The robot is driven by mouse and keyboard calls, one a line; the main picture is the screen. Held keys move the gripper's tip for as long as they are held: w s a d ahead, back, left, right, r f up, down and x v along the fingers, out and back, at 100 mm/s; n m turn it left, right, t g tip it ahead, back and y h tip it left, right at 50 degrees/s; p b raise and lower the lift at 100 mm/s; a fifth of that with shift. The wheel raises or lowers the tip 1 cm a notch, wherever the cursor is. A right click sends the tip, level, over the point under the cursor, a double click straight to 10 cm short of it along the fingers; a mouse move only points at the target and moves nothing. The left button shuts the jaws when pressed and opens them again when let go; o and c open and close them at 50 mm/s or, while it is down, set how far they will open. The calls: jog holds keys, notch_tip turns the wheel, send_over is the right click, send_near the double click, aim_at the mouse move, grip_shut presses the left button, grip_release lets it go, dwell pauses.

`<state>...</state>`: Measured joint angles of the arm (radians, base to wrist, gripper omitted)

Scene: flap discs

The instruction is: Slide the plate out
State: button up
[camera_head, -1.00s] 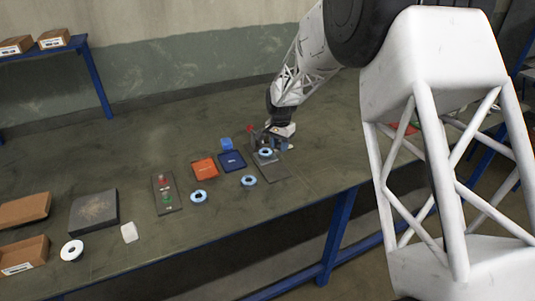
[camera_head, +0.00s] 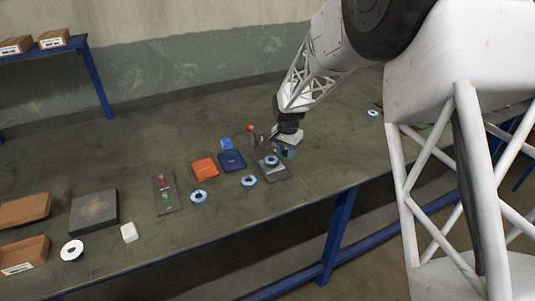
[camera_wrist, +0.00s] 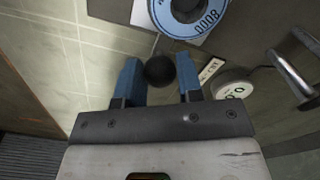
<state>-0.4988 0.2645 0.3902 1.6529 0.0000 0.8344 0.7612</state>
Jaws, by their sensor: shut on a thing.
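A grey base (camera_head: 275,176) near the table's front edge carries a flap disc (camera_head: 271,160) with a light-blue face. In the wrist view the disc (camera_wrist: 190,10) lies over a pale plate (camera_wrist: 141,14), marked 0008. My gripper (camera_wrist: 160,80) has its two blue fingers on either side of a round black knob (camera_wrist: 160,71), shut on it. In the head view my gripper (camera_head: 284,152) is just behind and right of the disc; the knob is hidden there. How the knob joins the plate cannot be seen.
A red-knobbed lever (camera_head: 250,128) stands left of my gripper. Left lie a dark-blue tray (camera_head: 232,161), an orange tray (camera_head: 205,168), loose discs (camera_head: 249,181) and a button panel (camera_head: 166,195). A round dial (camera_wrist: 233,88) and metal handle (camera_wrist: 291,65) show in the wrist view.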

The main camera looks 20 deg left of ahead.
jog(key=shift+s+d, duration=0.9)
jog(key=o, duration=0.7)
jog(key=shift+r, duration=0.1)
jog(key=shift+r, duration=3.9)
